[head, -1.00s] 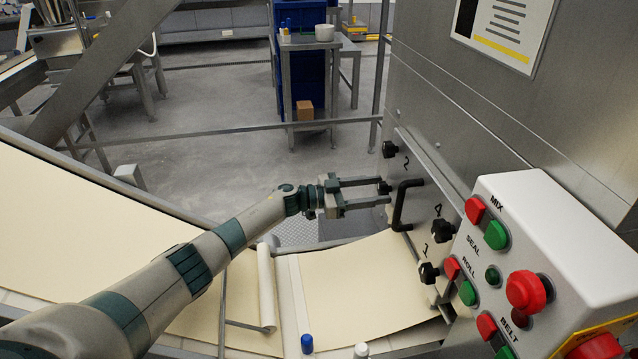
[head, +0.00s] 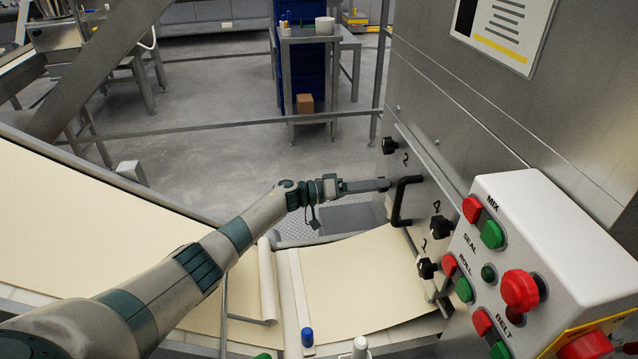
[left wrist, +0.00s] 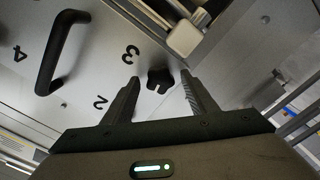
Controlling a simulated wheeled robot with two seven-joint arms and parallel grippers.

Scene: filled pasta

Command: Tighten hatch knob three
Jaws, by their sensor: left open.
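The hatch (head: 421,178) is a metal panel on the machine's side with a black bar handle (head: 398,205) and black knobs beside painted numbers. In the left wrist view, knob three (left wrist: 160,80) is a black lobed knob beside the painted 3. My left gripper (left wrist: 159,84) is open, its fingertips on either side of that knob in the picture; I cannot tell if they touch it. In the head view the left gripper (head: 384,185) is seen edge-on at the hatch and hides knob three. My right gripper is not in view.
Other knobs sit above (head: 389,145) and below (head: 441,227) the handle, with another lower down (head: 427,267). A control box (head: 545,240) with red and green buttons stands at the right. A pale dough sheet (head: 360,285) lies below the arm.

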